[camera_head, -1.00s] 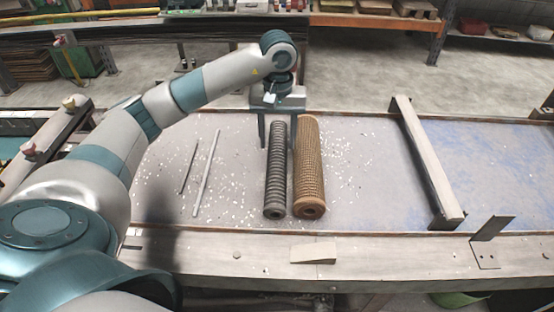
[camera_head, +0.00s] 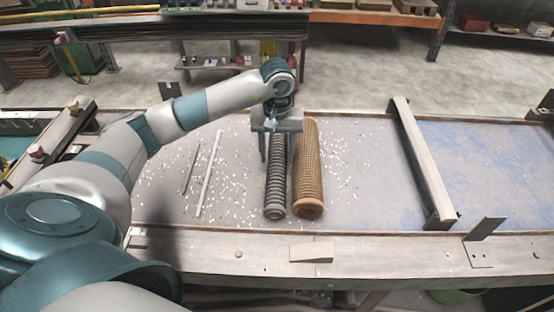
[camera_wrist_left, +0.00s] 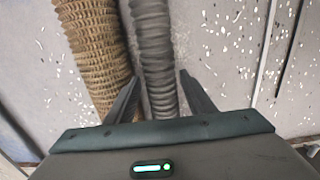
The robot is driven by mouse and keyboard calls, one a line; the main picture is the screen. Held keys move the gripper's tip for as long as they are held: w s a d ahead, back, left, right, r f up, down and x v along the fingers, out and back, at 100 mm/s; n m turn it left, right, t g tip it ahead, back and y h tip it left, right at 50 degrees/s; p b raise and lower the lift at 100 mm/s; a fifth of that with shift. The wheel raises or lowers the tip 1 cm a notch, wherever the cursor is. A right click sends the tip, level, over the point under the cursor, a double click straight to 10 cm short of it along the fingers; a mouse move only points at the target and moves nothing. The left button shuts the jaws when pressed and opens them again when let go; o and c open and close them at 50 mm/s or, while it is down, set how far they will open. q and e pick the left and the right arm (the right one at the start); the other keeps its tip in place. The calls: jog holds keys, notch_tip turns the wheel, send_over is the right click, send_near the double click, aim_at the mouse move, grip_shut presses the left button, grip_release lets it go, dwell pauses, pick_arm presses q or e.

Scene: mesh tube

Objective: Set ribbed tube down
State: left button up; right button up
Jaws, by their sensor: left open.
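The grey ribbed tube (camera_head: 275,190) lies lengthwise on the worktable, left of and close beside the brown mesh tube (camera_head: 308,175). My left gripper (camera_head: 278,160) is open over the far half of the grey tube, one finger on each side of it. In the left wrist view, the grey tube (camera_wrist_left: 153,45) runs between the two spread fingers of the gripper (camera_wrist_left: 158,88), and the brown tube (camera_wrist_left: 95,45) lies to its left. The left finger is in the narrow space between the tubes. I cannot tell whether the fingers touch the grey tube.
Two thin rods (camera_head: 209,172) lie left of the tubes, among scattered white bits. A raised crossbar (camera_head: 425,165) stands on the table to the right. A wooden rail (camera_head: 385,247) runs along the front edge.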

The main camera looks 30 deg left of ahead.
pick_arm(q)
jog(key=shift+f, duration=0.65)
jog(key=shift+c, duration=0.3)
jog(key=c, duration=0.9)
jog(key=shift+r, duration=0.1)
